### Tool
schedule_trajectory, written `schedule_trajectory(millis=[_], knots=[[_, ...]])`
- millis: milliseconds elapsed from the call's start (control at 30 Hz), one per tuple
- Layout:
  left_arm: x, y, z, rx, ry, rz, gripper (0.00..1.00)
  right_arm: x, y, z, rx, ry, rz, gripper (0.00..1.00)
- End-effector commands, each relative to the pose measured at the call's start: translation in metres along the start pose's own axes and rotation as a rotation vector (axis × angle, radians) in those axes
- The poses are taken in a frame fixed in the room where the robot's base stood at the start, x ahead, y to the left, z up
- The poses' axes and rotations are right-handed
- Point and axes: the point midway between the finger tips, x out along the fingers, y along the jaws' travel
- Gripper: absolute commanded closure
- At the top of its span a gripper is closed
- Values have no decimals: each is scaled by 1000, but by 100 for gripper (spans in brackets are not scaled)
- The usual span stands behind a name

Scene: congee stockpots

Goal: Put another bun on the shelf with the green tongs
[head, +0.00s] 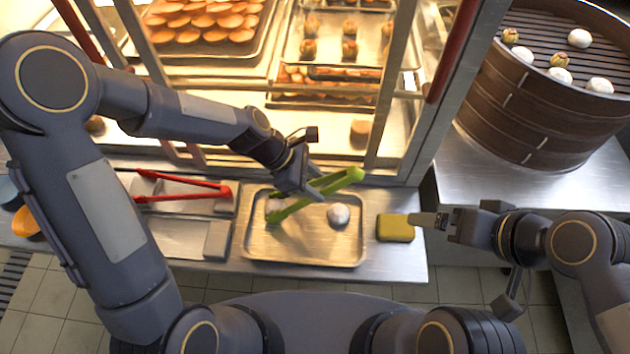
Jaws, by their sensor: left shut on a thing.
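My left gripper (310,188) is shut on the green tongs (342,181) above the metal tray (305,257). One arm of the tongs reaches down-left over the tray. A white bun (338,215) sits on the right part of the tray, apart from the tongs. A second pale bun (273,205) shows at the tray's left, partly behind the tongs; I cannot tell whether they touch it. The lit display case holds shelves with trays (290,60) of food. My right gripper (425,220) is beside the yellow sponge; its finger opening is unclear.
Red tongs (180,186) lie on a holder left of the tray. A yellow sponge (395,228) lies at its right. A bamboo steamer (530,120) with several buns stands at the upper right. The case's upright posts (393,80) stand close beyond my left gripper.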

Motion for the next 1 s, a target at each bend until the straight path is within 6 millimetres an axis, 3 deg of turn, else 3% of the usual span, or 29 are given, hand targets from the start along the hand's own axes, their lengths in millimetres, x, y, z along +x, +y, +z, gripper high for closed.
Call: schedule_trajectory(millis=[1000], knots=[[-94,-1,69,1,0,1,93,-92,-42,-47,0,0,0,0]])
